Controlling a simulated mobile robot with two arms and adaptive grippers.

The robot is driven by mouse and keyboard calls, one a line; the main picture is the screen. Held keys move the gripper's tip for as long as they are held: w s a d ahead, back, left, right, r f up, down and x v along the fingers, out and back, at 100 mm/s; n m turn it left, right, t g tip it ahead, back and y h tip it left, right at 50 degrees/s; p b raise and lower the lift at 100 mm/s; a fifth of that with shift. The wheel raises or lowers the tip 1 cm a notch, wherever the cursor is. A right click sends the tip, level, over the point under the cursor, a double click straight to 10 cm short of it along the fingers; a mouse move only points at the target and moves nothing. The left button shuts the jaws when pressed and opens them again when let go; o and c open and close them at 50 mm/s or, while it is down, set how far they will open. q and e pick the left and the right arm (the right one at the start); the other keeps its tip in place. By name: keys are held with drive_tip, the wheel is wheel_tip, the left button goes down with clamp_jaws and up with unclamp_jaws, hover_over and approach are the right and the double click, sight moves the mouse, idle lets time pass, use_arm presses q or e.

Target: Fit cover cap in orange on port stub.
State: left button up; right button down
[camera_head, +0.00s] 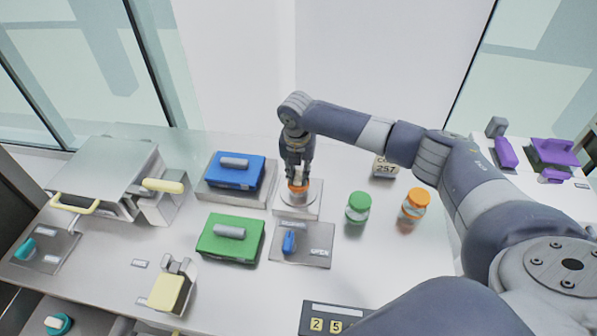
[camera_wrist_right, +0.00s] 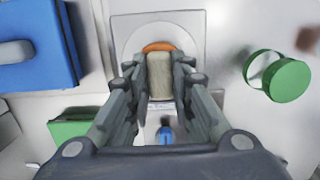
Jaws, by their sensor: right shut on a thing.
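The orange cover cap (camera_head: 298,187) shows as a small orange band under my right gripper (camera_head: 298,180). In the right wrist view, my right gripper (camera_wrist_right: 160,85) is shut on the cap's beige handle (camera_wrist_right: 160,72), with the orange rim (camera_wrist_right: 160,46) just beyond the fingertips. The cap is over the round plate of the port base (camera_head: 312,212), which also shows in the right wrist view (camera_wrist_right: 194,22). The port stub is hidden under the cap and fingers. I cannot tell whether the cap touches it. My left gripper is not in view.
A blue-lidded box (camera_head: 228,180) and a green box (camera_head: 222,244) stand left of the port. A plate with a blue lever (camera_head: 289,241) is in front. A green-lidded jar (camera_head: 358,207) and an orange-lidded jar (camera_head: 416,206) stand to the right.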

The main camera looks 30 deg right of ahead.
drive_tip(key=shift+r+p, duration=0.25)
drive_tip(key=shift+p, duration=0.5)
idle(0.6)
drive_tip(key=shift+f, duration=0.45)
idle(1.0)
drive_tip(key=c, duration=1.3)
unclamp_jaws()
drive_tip(key=o, duration=0.5)
drive_tip(key=shift+c, duration=0.2)
drive_tip(key=shift+p, duration=0.3)
